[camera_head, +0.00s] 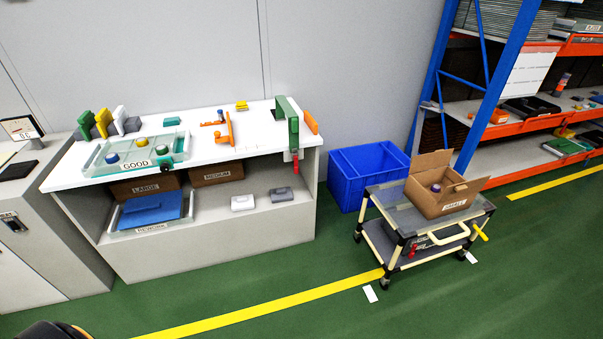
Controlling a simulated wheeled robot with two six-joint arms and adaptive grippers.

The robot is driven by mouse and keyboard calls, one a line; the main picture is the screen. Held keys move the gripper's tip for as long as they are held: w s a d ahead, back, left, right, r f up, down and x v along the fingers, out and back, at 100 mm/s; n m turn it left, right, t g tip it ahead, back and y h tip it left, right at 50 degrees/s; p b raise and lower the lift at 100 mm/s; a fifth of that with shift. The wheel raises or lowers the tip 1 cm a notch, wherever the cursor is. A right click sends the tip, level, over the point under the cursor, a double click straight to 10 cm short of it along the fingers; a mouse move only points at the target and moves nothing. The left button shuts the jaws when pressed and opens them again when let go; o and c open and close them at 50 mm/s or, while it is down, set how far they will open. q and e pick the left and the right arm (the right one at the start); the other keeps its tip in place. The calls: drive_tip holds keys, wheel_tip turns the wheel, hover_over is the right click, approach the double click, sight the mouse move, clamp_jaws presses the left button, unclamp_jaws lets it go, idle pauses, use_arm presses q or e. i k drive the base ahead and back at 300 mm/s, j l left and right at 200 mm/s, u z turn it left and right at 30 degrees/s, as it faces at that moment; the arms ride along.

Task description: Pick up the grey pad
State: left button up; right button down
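A small grey block (132,125), possibly the grey pad, stands at the right end of a row of upright coloured pads on the white workbench. The row also has a green pad (86,126), a yellow pad (102,121) and a white pad (119,117). Another grey item (281,195) lies on the bench's lower shelf, beside a whitish one (243,203). I cannot tell which grey thing is the pad. Neither of my grippers is in view.
The workbench (70,163) holds a clear GOOD tray (100,164) with round parts and orange and green fixtures. A blue bin (350,191) and a cart (377,197) with an open box (430,202) stand to the right. Green floor is clear in front.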

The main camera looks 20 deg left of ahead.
sight(284, 194)
drive_tip(key=i+j+u, duration=0.15)
drive_tip(key=u, duration=0.25)
drive_tip(key=i+j+u, duration=0.15)
drive_tip(key=u, duration=0.25)
drive_tip(key=i+u, duration=0.25)
drive_tip(key=u, duration=0.15)
